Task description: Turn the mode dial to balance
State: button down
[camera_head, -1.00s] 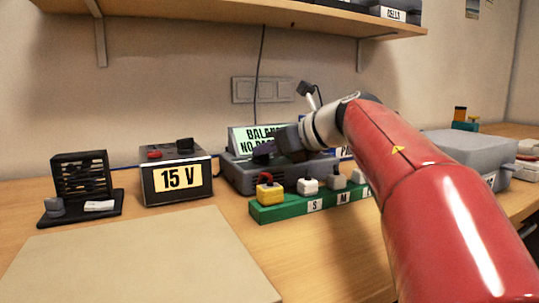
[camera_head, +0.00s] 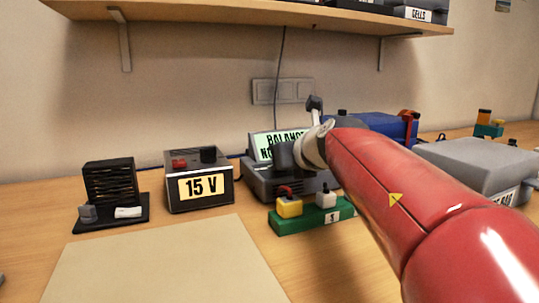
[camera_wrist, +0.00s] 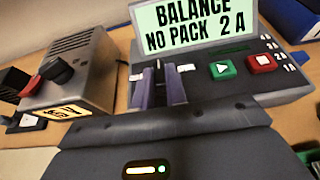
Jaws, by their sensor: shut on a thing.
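The grey charger (camera_head: 262,186) stands behind the green block in the head view. Its tilted screen reads "BALANCE NO PACK" in the head view and "BALANCE NO PACK 2 A" in the wrist view (camera_wrist: 196,25). My gripper (camera_wrist: 159,74) is at the charger's front top, left of the green start button (camera_wrist: 222,68) and the red stop button (camera_wrist: 263,61). Its purple fingers are shut on the mode dial, which is mostly hidden between them. In the head view my gripper (camera_head: 281,157) is partly hidden by my wrist.
A 15 V supply (camera_head: 199,188) and a black slatted device (camera_head: 109,180) stand to the left. The green block (camera_head: 300,222) with plugs is in front of the charger. A blue box (camera_head: 370,127) and a grey case (camera_head: 480,165) are to the right. A bare board lies front left.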

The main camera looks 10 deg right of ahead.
jog(key=c, duration=1.4)
grip_release()
jog(key=shift+c, duration=0.2)
jog(key=v, duration=0.7)
jog(key=shift+s+r, duration=0.2)
jog(key=shift+s, duration=0.15)
jog(key=shift+d, duration=0.1)
